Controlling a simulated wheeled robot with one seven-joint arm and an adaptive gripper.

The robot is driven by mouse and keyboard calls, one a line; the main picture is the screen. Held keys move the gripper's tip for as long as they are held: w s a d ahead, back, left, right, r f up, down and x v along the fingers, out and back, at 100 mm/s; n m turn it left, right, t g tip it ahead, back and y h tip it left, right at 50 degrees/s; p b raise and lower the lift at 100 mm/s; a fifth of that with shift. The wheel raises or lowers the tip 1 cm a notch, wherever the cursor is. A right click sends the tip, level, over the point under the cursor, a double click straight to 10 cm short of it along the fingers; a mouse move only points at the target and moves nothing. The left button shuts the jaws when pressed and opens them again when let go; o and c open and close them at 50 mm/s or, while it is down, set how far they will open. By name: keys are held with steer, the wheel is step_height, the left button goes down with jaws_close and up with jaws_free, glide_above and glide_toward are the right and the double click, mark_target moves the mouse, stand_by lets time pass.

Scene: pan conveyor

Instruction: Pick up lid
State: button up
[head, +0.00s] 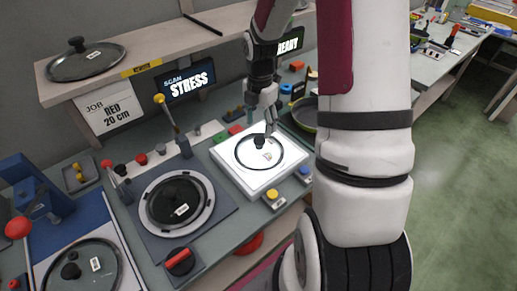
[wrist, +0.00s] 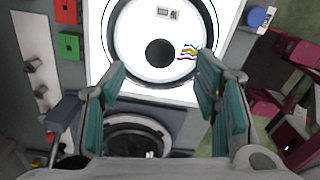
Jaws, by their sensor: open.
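A clear glass lid (head: 248,157) with a dark rim and black knob lies on a bright white light box in the middle of the bench. The wrist view shows this lid (wrist: 133,38) from above, with a small label and coloured wavy marks right of its knob (wrist: 160,53). My gripper (head: 265,125) is just above the lid in the head view. In the wrist view my gripper (wrist: 160,78) is open and empty, its teal-padded fingers on either side of the knob's line. I cannot tell the exact height between fingertips and knob.
A darker lid (head: 168,207) sits in a round fixture left of the light box (head: 229,176). Other glass lids lie on the shelf (head: 75,68) and at lower left (head: 92,262). A lever (head: 167,112), a yellow button (head: 272,194) and a blue button (head: 304,171) stand nearby.

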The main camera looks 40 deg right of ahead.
mark_target(259, 140)
steer(key=shift+s+a+f, duration=0.1)
steer(key=shift+f, duration=1.85)
steer(key=shift+a+f, duration=0.1)
steer(key=shift+f, duration=1.85)
jaws_close()
